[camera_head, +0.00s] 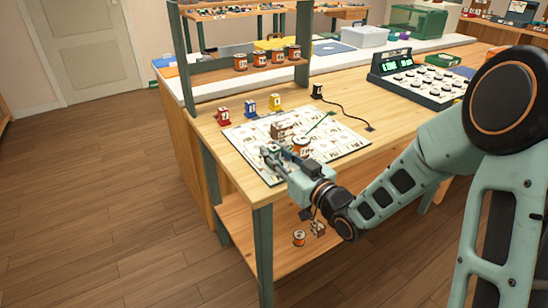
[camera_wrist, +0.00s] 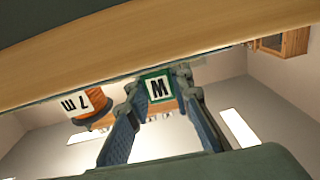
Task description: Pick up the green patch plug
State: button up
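The green patch plug (camera_wrist: 157,88) shows in the wrist view as a small green-edged block with a white face and a black letter that reads as W or an upside-down M. My gripper (camera_wrist: 158,82) has one finger on each side of it, and both fingertips appear to touch its sides. The plug is hard to make out there, mostly hidden by the gripper.
An orange-and-white spool (camera_head: 300,146) stands close beside my gripper; it also shows in the wrist view (camera_wrist: 88,103). A brown block (camera_head: 281,130) is behind it. Red (camera_head: 224,117), blue (camera_head: 251,109), yellow (camera_head: 275,102) and black (camera_head: 317,91) plugs stand farther back. A keypad console (camera_head: 425,82) is at right.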

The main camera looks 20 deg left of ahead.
grip_shut()
jog(key=shift+r, duration=0.1)
